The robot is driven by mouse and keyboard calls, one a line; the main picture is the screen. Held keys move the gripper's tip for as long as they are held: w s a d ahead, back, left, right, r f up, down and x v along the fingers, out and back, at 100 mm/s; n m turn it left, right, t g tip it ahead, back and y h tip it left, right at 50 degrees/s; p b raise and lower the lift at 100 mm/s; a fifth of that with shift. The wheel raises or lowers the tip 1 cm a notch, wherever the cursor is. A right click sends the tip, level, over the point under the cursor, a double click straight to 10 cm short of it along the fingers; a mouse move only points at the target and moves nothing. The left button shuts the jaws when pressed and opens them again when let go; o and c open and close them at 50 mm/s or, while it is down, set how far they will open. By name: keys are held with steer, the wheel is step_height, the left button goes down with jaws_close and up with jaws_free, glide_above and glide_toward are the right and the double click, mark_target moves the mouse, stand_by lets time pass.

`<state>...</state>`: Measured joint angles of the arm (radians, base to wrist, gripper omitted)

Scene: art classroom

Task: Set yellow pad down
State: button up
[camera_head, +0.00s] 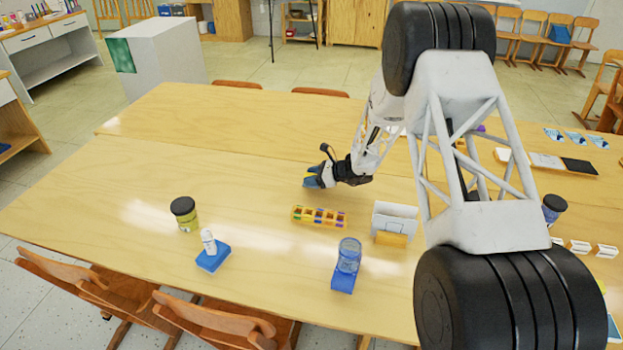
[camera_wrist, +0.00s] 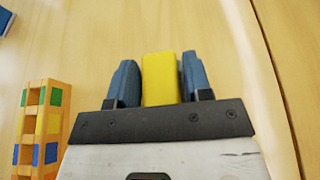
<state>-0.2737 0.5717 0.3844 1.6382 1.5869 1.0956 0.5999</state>
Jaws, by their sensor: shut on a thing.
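The yellow pad (camera_wrist: 160,78) is a plain block held between the two blue fingers of my gripper (camera_wrist: 157,82) in the wrist view. The pad points away from the wrist over bare wooden table (camera_wrist: 225,50). In the camera_head view my gripper (camera_head: 314,178) is low over the middle of the table (camera_head: 240,200), behind the coloured compartment box (camera_head: 319,216). The pad is mostly hidden by the fingers there. I cannot tell whether it touches the table.
The compartment box also shows left of my gripper in the wrist view (camera_wrist: 38,130). A white holder (camera_head: 395,217) with a yellow block (camera_head: 391,240) stands to the right. A blue pad (camera_head: 213,259) bears a white bottle; a dark-lidded jar (camera_head: 185,214) stands nearby. Table left of my gripper is clear.

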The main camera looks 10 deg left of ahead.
steer(key=shift+f, duration=0.3)
steer(key=shift+f, duration=0.1)
steer(key=o, duration=0.9)
steer(key=v, duration=1.2)
stand_by(0.6)
